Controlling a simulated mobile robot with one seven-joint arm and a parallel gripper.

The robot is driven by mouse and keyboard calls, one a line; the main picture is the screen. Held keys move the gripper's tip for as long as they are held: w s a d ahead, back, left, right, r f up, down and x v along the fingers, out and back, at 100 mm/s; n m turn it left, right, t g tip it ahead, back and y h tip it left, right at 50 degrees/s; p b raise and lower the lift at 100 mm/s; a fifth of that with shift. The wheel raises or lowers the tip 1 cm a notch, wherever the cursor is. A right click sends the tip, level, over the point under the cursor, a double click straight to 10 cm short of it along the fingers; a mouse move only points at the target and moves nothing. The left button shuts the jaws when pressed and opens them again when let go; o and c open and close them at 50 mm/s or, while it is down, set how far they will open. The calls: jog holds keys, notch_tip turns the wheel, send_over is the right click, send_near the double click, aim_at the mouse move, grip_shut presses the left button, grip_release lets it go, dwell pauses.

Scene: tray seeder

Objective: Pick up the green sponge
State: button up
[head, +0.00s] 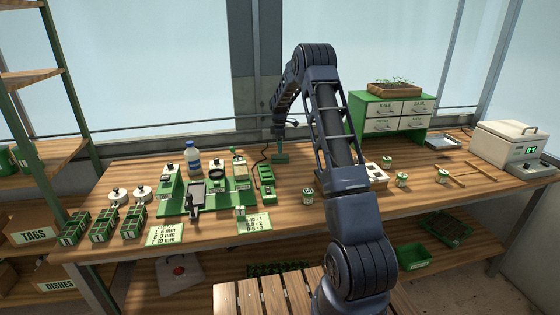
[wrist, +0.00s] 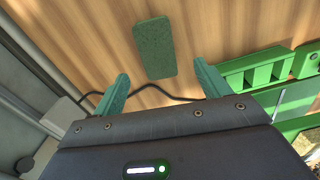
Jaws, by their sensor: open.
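The green sponge (wrist: 155,48) is a flat, rounded rectangular block lying on the wooden bench top in the wrist view. It is beyond my fingertips, roughly in line with the gap between them. My gripper (wrist: 163,80) has two green fingers, spread apart with nothing between them. In the head view the far end of my arm hangs over the back middle of the bench, with a small green shape (head: 280,157) below it. I cannot tell there whether this is the fingers or the sponge.
A black cable (wrist: 150,90) runs across the bench beneath my fingers. A green slotted rack (wrist: 258,70) lies right of them. In the head view the green seeder (head: 240,208) stands left of my arm, and a green drawer cabinet (head: 362,108) stands at the back right.

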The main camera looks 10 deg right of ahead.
aim_at(279, 156)
jog(key=shift+w+f, duration=0.2)
jog(key=shift+f, duration=3.3)
jog(key=shift+c, duration=0.2)
jog(key=c, duration=1)
